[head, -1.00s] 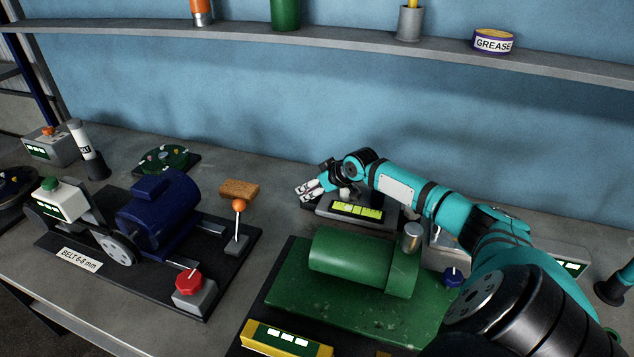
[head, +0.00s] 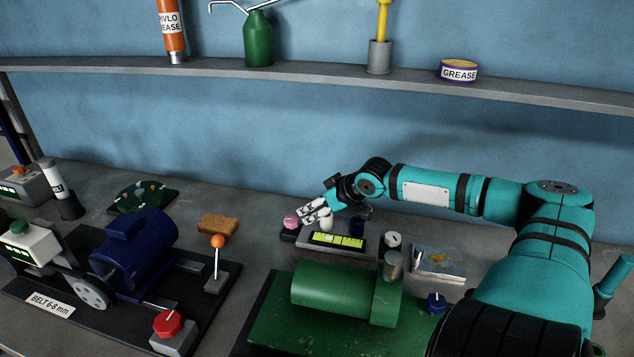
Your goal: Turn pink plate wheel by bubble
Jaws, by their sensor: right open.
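The pink wheel (head: 291,221) sits on a small black base at the left end of the grey level plate (head: 372,246). The yellow-green bubble vial (head: 338,239) lies along the plate's front, with dark marks on it; the bubble itself is too small to read. My right gripper (head: 308,217) is open just right of the pink wheel, its pale fingertips pointing left toward it. I cannot tell whether they touch it. A white rounded knob (head: 326,224) shows beneath the fingers. My left gripper is not in view.
The green motor (head: 335,288) is in front. The blue motor (head: 135,250) and orange-tipped lever (head: 218,241) are at left. A shelf (head: 320,84) runs above.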

